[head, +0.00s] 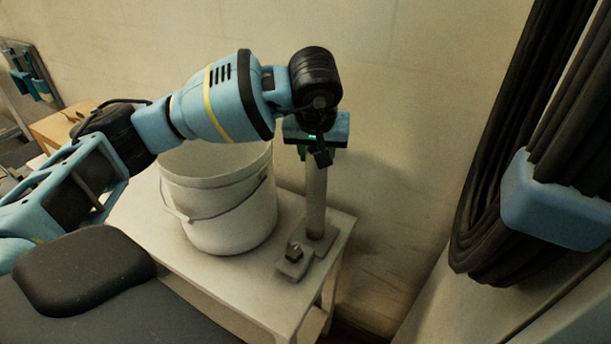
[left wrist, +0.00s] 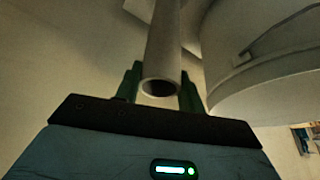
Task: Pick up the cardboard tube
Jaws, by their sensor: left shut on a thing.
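The cardboard tube (head: 316,202) is a pale, slender, upright tube over the right part of the small table, beside the white bucket. My left gripper (head: 313,152) reaches down from above and is shut on the tube's upper end. In the left wrist view, the tube (left wrist: 164,45) sits between the two dark green fingers (left wrist: 160,86), with its open hollow end toward the camera. The tube's lower end is at or close to a small plate on the table; I cannot tell whether they touch. My right gripper is not in view.
A white bucket (head: 228,222) with a wire handle stands just left of the tube. A small block on a plate (head: 293,262) is in front of the tube on the pale table (head: 262,290). Thick dark hoses (head: 500,180) with a blue clamp (head: 555,200) hang at the right.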

